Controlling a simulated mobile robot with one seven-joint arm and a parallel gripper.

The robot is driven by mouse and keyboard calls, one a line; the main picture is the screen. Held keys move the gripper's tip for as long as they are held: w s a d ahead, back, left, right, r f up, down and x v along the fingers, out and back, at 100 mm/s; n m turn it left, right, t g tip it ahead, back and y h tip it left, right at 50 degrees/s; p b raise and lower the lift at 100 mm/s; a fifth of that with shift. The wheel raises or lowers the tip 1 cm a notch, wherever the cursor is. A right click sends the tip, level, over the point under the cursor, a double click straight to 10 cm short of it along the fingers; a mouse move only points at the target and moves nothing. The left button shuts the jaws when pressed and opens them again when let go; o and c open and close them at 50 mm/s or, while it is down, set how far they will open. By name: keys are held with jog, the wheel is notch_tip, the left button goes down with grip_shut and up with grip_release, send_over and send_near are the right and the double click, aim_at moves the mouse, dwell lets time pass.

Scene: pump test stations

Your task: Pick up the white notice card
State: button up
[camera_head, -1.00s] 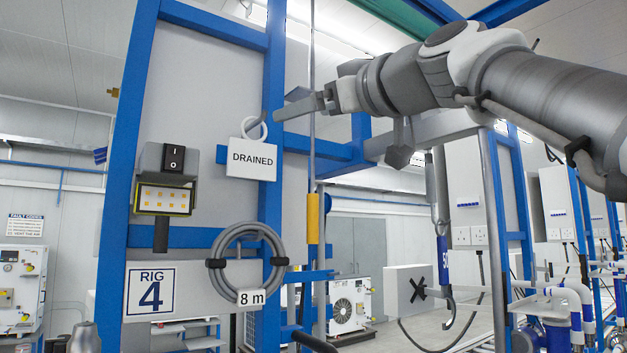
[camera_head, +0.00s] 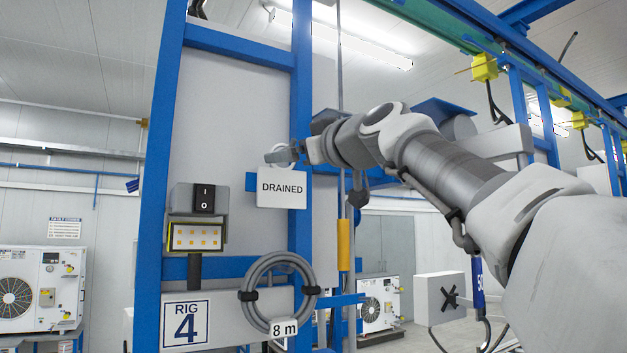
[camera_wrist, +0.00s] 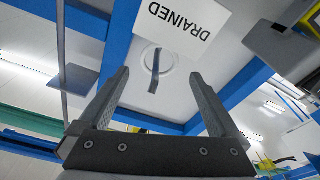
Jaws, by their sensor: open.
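The white notice card (camera_head: 282,199), printed DRAINED, hangs at the blue frame beside the grey panel. In the wrist view the card (camera_wrist: 205,42) appears upside down at the top. A white ring (camera_wrist: 146,62) shows next to the card's edge, with a dark narrow peg in front of it. My gripper (camera_wrist: 159,73) is open, its fingertips on either side of the ring in this view. In the head view my gripper (camera_head: 280,155) is level with the ring, just above the card, and partly hides the ring. I cannot tell whether it touches.
A switch box (camera_head: 204,199) and a lit lamp (camera_head: 196,237) are left of the card. A coiled grey hose (camera_head: 312,290) with an 8 m tag and a RIG 4 sign (camera_head: 186,323) are below. A yellow-sleeved pole (camera_head: 343,245) stands to the right.

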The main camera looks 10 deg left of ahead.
aim_at(285, 147)
jog(key=p+x, duration=0.1)
jog(key=x, duration=0.1)
jog(key=p+x, duration=0.2)
jog(key=shift+w+a+r, duration=0.2)
jog(key=shift+a+r, duration=0.05)
jog(key=shift+s, duration=0.1)
grip_shut()
